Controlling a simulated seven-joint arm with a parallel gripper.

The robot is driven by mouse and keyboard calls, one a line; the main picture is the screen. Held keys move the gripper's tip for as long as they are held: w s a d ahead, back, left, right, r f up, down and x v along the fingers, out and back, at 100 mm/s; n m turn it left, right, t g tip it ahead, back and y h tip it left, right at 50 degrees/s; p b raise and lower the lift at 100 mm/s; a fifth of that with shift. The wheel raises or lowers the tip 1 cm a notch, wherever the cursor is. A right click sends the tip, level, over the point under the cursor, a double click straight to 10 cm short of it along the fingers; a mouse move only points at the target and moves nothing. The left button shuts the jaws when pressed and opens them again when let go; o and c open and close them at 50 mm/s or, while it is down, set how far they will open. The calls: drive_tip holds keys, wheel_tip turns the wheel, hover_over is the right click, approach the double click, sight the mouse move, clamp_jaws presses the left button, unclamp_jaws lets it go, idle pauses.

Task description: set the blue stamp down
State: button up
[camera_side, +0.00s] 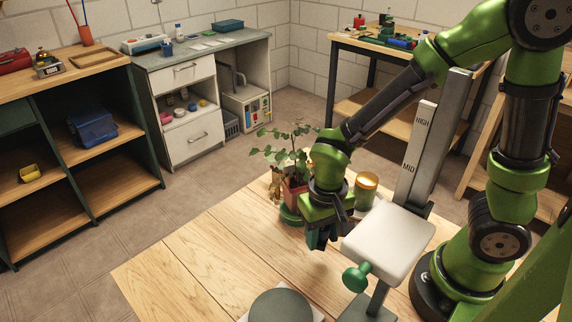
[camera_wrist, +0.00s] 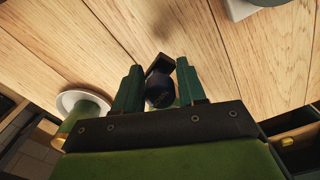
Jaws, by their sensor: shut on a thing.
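The blue stamp (camera_wrist: 160,90) is between my gripper's two green fingers in the wrist view. It has a dark blue rounded part and a dark block at its far end. My gripper (camera_wrist: 159,84) is shut on it. In the side view my gripper (camera_side: 318,240) points down over the wooden table (camera_side: 190,265), left of the cream-topped stand. The stamp is hardly distinguishable from the dark fingers there. In the wrist view bare planks and a soft shadow show beyond the stamp, which looks held above the table.
The cream-topped stand (camera_side: 388,238) with a green knob and a MID/HIGH column is close to my gripper's right. A potted plant (camera_side: 295,184) and an amber candle (camera_side: 366,186) stand behind. A grey disc (camera_side: 281,306) on a white base is in front. Planks to the left are clear.

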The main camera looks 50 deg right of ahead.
sight(319, 259)
drive_tip(key=shift+f, duration=2.4)
drive_tip(key=shift+f, duration=0.1)
drive_tip(key=o, duration=1.1)
drive_tip(key=shift+c, duration=0.2)
wheel_tip(319, 259, up, 11)
drive_tip(key=shift+w, duration=0.1)
drive_tip(key=shift+d+r, duration=0.1)
drive_tip(key=shift+r, duration=0.65)
drive_tip(key=s+d+r+t+y, duration=0.2)
drive_tip(key=d+r+t, duration=0.5)
drive_tip(key=r, duration=0.4)
drive_tip(key=shift+r+n, duration=0.25)
drive_tip(key=shift+n, duration=0.05)
